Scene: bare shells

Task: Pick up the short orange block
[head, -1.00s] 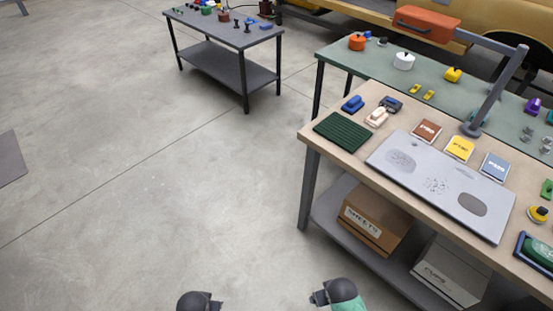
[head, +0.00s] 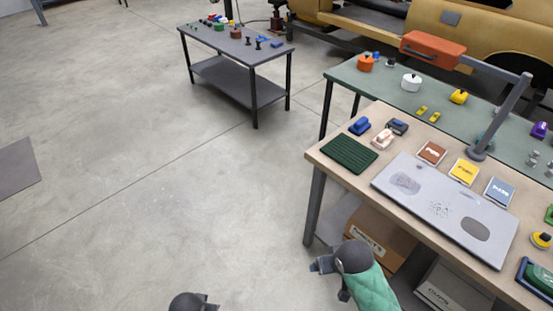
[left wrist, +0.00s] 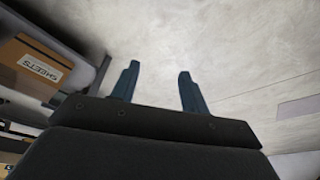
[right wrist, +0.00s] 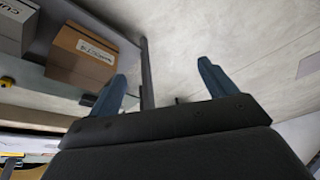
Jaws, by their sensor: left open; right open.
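I cannot make out a short orange block for certain. Small coloured pieces lie on the far grey table (head: 262,60), too small to tell apart. A brownish-red piece (head: 236,33) is among them. My left gripper (head: 212,306) is at the bottom edge of the head view, mostly cut off. In the left wrist view its fingers (left wrist: 158,85) are apart with nothing between them. My right gripper (head: 316,265) is over the floor, left of the near workbench. In the right wrist view its fingers (right wrist: 162,82) are apart and empty.
The near workbench (head: 318,160) holds a grey plate (head: 425,190), a green mat (head: 348,154) and small items. A cardboard box (head: 375,238) is on its lower shelf. A green table (head: 395,92) behind carries a round orange object (head: 365,63). Floor at left is open.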

